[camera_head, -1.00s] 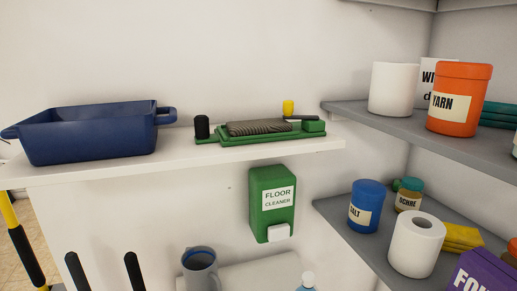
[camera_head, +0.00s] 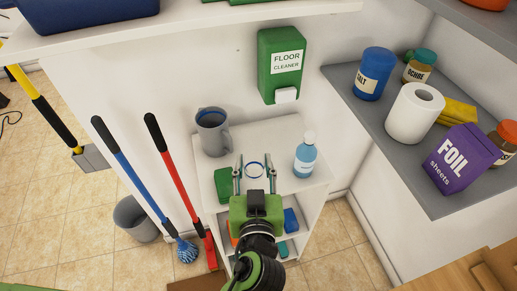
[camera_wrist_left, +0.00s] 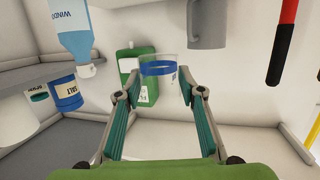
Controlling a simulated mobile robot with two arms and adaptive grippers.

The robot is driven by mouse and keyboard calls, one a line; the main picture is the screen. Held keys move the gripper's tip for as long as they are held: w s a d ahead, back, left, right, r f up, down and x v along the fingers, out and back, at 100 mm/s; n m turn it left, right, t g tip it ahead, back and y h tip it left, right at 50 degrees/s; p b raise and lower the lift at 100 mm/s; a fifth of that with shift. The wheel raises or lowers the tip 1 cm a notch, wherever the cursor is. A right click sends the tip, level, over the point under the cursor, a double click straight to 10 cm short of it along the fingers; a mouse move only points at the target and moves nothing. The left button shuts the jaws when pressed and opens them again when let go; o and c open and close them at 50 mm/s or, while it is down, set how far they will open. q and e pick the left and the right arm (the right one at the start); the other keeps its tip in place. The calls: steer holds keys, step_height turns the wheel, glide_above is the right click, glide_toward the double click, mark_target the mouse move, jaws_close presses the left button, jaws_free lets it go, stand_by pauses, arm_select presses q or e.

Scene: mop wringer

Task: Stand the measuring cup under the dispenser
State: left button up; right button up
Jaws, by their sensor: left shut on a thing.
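The measuring cup (camera_head: 254,169) is clear with a blue band. My left gripper (camera_head: 254,166) is shut on it, with one finger on each side. In the left wrist view the cup (camera_wrist_left: 158,68) shows between the fingertips, overlapping the dispenser (camera_wrist_left: 133,62). In the head view the dispenser (camera_head: 280,62), a green box labelled floor cleaner, is fixed to the wall. Its white push plate (camera_head: 286,96) is above and beyond the cup. I cannot tell whether the cup touches the white cabinet top. My right gripper is not in view.
A grey mug (camera_head: 212,132) stands left of the cup on the cabinet top (camera_head: 262,137), and a blue spray bottle (camera_head: 305,158) stands right. A blue brush (camera_head: 140,175) and a red-handled tool (camera_head: 177,170) are at left. A shelf (camera_head: 400,125) with jars is at right.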

arm_select(q)
steer(key=d+m+h, duration=0.2)
steer(key=d, duration=0.2)
steer(key=b, duration=0.4)
glide_above(271, 153)
steer(key=s, duration=0.5)
step_height(271, 153, down, 7)
steer(key=shift+a+f, duration=0.1)
steer(key=shift+w+f+b, duration=0.35)
steer(key=shift+w+f, duration=0.05)
steer(key=shift+w, duration=0.1)
steer(key=shift+w+f, duration=0.15)
steer(key=shift+f, duration=0.05)
steer(key=f+b, duration=0.3)
steer(key=shift+w+f, duration=0.25)
steer(key=shift+f, duration=0.1)
steer(key=shift+r, duration=0.1)
